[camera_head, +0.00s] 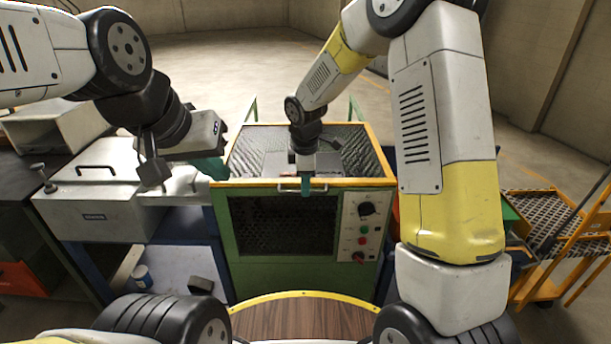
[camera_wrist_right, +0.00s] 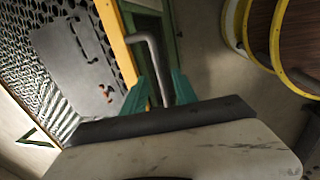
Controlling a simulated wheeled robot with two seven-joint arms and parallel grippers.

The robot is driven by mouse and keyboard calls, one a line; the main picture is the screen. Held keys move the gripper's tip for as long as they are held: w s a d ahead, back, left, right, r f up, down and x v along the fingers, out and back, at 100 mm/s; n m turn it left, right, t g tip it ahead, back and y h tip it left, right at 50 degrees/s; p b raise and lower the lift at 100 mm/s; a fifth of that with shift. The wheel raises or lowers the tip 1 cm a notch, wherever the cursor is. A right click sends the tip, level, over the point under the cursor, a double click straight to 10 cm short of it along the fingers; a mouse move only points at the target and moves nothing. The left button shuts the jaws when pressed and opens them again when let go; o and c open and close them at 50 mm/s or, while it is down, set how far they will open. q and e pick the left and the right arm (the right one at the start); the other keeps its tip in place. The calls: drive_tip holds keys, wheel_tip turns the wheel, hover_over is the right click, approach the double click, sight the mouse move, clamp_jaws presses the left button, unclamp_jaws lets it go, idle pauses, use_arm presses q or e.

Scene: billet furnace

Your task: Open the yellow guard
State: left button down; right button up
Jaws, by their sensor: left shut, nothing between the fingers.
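The yellow guard (camera_head: 375,150) is a yellow-rimmed mesh cover, lying level on top of the green furnace. A metal bar handle (camera_head: 328,187) runs along its front edge; it also shows in the right wrist view (camera_wrist_right: 150,50). My right gripper (camera_head: 305,188) is at this handle, pointing down. In the right wrist view its teal fingers (camera_wrist_right: 160,85) stand apart on either side of the bar, with a gap visible. My left gripper (camera_head: 207,170) is shut and empty, left of the guard above the grey bench unit.
The furnace front has a dark mesh window (camera_head: 283,225) and a control panel (camera_head: 360,230) with a knob and buttons. A grey box (camera_head: 95,205) stands on the left bench. A yellow cart (camera_head: 540,205) stands at the right. Open floor lies behind the furnace.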

drive_tip(key=shift+w+f, duration=0.15)
drive_tip(key=shift+f, duration=0.8)
clamp_jaws()
drive_tip(key=shift+r, duration=0.1)
idle(0.6)
